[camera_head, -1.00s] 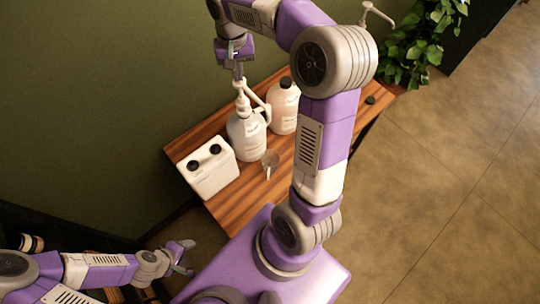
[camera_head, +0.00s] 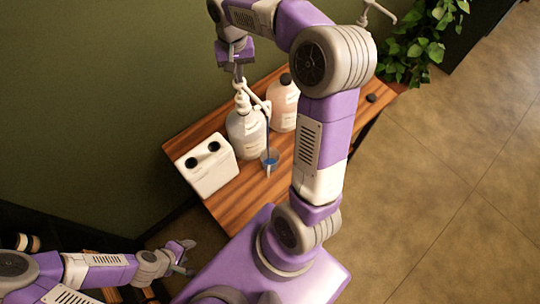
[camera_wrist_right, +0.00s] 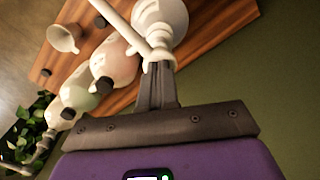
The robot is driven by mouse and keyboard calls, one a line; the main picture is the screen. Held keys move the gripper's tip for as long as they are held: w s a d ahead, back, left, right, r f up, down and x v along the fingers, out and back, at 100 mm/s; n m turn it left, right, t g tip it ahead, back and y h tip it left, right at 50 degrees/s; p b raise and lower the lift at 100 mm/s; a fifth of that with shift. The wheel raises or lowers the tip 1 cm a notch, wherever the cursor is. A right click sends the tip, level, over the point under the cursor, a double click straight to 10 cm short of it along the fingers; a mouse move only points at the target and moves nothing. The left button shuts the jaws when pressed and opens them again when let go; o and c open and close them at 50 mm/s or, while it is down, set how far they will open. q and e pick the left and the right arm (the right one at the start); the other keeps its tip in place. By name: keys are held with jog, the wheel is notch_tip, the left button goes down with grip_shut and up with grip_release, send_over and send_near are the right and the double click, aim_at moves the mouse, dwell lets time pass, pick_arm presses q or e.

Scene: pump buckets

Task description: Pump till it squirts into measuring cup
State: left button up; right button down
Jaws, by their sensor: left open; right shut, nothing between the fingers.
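The white pump bottle (camera_head: 245,138) stands on the wooden table. My right gripper (camera_head: 239,80) is shut and empty, its tips pointing down on top of the pump head (camera_head: 243,101). In the right wrist view its fingers (camera_wrist_right: 158,72) touch the white pump head and nozzle (camera_wrist_right: 126,32). A thin blue stream (camera_head: 267,138) runs from the nozzle into the small clear measuring cup (camera_head: 269,166), which holds some blue liquid. My left gripper (camera_head: 187,256) is open and empty, low at the left, away from the table.
A white box (camera_head: 208,170) with two dark round openings stands left of the bottle. A pink bottle (camera_head: 283,108) stands to its right. The right wrist view also shows a greenish bottle (camera_wrist_right: 78,91) and a white funnel-like vessel (camera_wrist_right: 64,38). My right arm hides part of the table.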

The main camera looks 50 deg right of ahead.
jog(key=shift+r+p, duration=1.8)
jog(key=shift+r, duration=0.05)
jog(key=shift+r+p, duration=0.4)
jog(key=shift+r, duration=0.1)
notch_tip(320, 180, up, 4)
jog(key=p, duration=0.3)
